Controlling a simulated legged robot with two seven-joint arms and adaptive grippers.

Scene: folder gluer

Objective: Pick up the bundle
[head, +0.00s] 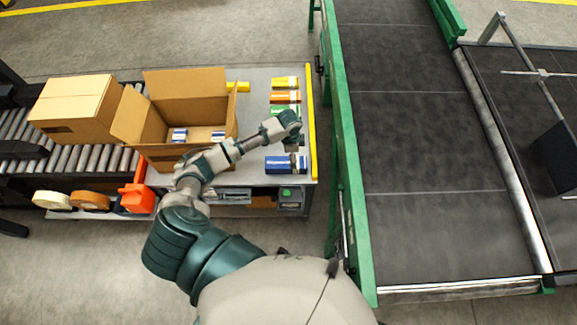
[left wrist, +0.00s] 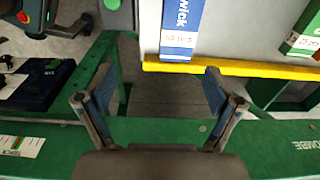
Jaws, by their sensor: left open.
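A blue and white bundle (head: 285,164) lies at the near right corner of the table. In the left wrist view its printed end (left wrist: 180,28) shows at the top, beyond the yellow edge strip. Green (head: 284,115), orange (head: 284,97) and yellow (head: 285,83) bundles lie in a row behind it. My left gripper (head: 294,143) is just above and behind the blue bundle in the head view. In the left wrist view its fingers (left wrist: 168,78) are spread with nothing between them. My right gripper is not in view.
An open cardboard box (head: 187,88) with blue-and-white packs inside stands on the table (head: 254,95). A closed carton (head: 76,108) sits on rollers at left. A green-framed conveyor (head: 350,190) runs along the right, beyond the table's yellow edge strip (head: 312,120).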

